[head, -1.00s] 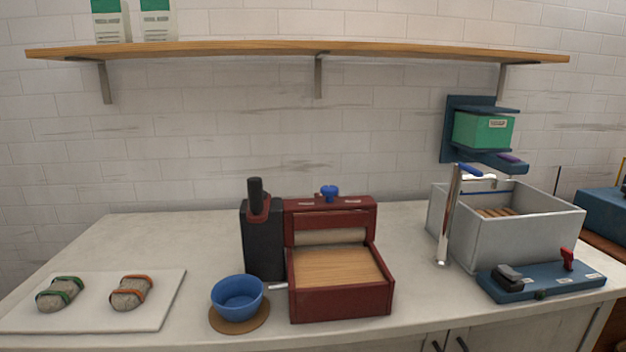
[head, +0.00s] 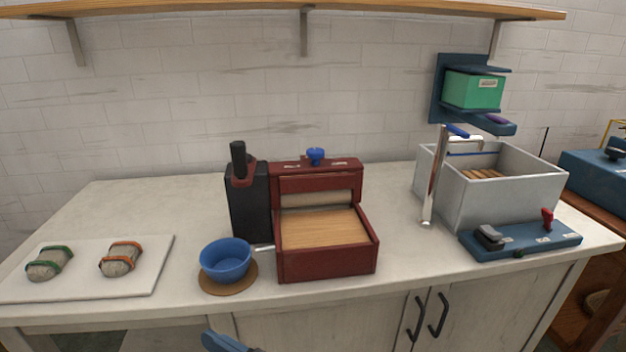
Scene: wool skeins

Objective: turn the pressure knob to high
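The pressure knob is a blue knob (head: 316,156) on top of the dark red roller press (head: 326,266), with small pale labels on either side of it. The labels are too small to read, and I cannot tell which setting the knob is at. The press has a pale roller and a wooden bed in front. A blue piece that looks like part of my arm shows at the bottom edge of the head view, well below the press. My gripper's fingers cannot be made out, and nothing touches the knob.
A black holder (head: 248,205) stands left of the press. A blue bowl (head: 226,261) sits on a brown round mat at front left. A grey basin (head: 512,200) and blue switch panel (head: 535,243) are right. A shelf (head: 200,13) hangs above.

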